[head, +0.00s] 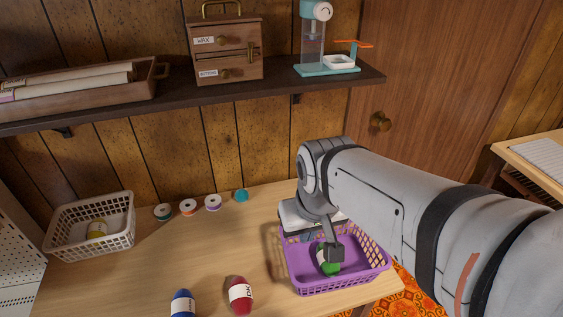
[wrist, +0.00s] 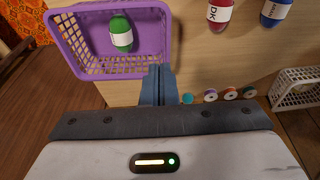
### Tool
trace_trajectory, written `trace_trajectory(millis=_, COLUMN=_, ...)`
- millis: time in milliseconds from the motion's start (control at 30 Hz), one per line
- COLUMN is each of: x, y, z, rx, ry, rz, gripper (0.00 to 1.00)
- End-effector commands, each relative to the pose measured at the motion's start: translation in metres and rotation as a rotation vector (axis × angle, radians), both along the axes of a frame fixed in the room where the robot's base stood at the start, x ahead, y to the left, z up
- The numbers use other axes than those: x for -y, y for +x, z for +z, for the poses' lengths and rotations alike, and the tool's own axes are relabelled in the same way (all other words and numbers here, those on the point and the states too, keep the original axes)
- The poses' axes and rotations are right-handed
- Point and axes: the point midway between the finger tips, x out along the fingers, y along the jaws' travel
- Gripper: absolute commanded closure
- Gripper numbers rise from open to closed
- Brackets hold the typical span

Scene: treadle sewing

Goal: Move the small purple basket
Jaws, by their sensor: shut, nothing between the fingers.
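The small purple basket (head: 302,263) stands on the table near its right edge, below my arm. A green spool with a white label (head: 329,262) lies inside it. In the wrist view the basket (wrist: 149,38) is at the upper left, with the green spool (wrist: 121,34) inside. My gripper (head: 335,250) is shut and empty, pointing down in front of part of the basket in the head view. In the wrist view its closed fingers (wrist: 157,74) show beside the basket's lower right corner. I cannot tell whether they touch it. My arm hides part of the basket's back.
A red spool (head: 240,294) and a blue spool (head: 183,304) stand left of the basket. A white basket (head: 92,228) holds a yellow item at the left. Several small thread reels (head: 188,207) line the table's back. A shelf (head: 200,95) overhangs behind. The table's middle is clear.

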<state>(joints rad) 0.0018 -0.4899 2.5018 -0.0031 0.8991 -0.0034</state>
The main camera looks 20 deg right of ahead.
Motion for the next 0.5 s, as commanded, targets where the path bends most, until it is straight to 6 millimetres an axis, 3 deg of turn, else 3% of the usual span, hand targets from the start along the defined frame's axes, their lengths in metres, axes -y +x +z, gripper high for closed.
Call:
trace_trajectory(millis=367, x=0.0, y=0.0, z=0.0, rx=0.0, ry=0.0, rz=0.0, gripper=1.0)
trace_trajectory(millis=500, x=0.005, y=0.011, z=-0.005, rx=-0.018, ry=-0.004, rz=-0.002, gripper=1.0)
